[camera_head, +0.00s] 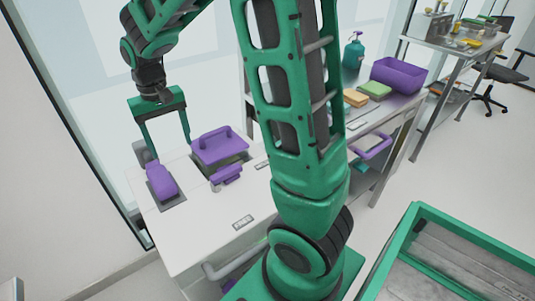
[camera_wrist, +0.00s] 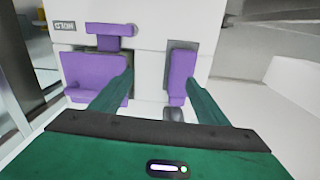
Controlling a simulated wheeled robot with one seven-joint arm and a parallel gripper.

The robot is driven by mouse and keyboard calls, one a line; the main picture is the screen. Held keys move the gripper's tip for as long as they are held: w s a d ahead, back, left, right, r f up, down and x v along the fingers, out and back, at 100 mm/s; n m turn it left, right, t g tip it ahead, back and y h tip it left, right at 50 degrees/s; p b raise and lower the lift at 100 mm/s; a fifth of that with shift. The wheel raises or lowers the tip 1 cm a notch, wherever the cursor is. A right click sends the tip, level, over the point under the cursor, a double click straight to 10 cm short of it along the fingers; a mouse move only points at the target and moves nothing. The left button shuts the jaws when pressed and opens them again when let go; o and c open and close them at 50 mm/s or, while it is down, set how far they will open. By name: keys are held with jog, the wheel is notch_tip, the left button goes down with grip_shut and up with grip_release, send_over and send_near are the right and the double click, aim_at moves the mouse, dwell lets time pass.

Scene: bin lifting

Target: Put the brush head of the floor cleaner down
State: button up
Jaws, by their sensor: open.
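My gripper (camera_head: 168,150) is open above the left end of the white bench, fingers pointing down, with nothing between them. It also shows in the wrist view (camera_wrist: 160,77). A long purple block (camera_head: 161,181), which looks like the brush head, lies on a dark grey pad beside the left finger. The block also shows in the wrist view (camera_wrist: 180,76), close to the right finger there; I cannot tell whether they touch. A wider purple piece (camera_head: 219,146) stands on the other side of my gripper, with a smaller purple piece (camera_head: 226,174) in front of it.
A purple bin (camera_head: 398,75), a teal pump bottle (camera_head: 353,52) and yellow and green sponges (camera_head: 374,89) stand farther right. A green-rimmed container (camera_head: 480,233) is at lower right. A window runs behind the bench.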

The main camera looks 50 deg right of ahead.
jog(key=s+d+r+m, duration=0.1)
jog(key=s+d+r, duration=0.1)
jog(key=s+d, duration=0.4)
jog(key=s+d+r+m, duration=0.15)
jog(key=s+d, duration=0.25)
jog(key=s, duration=0.4)
jog(key=s+d, duration=0.2)
jog(key=s, duration=1.3)
jog(key=shift+d+f+m, duration=0.15)
jog(key=shift+d+m, duration=0.05)
jog(key=shift+m, duration=0.25)
jog(key=shift+w+f, duration=0.25)
jog(key=shift+w, duration=0.35)
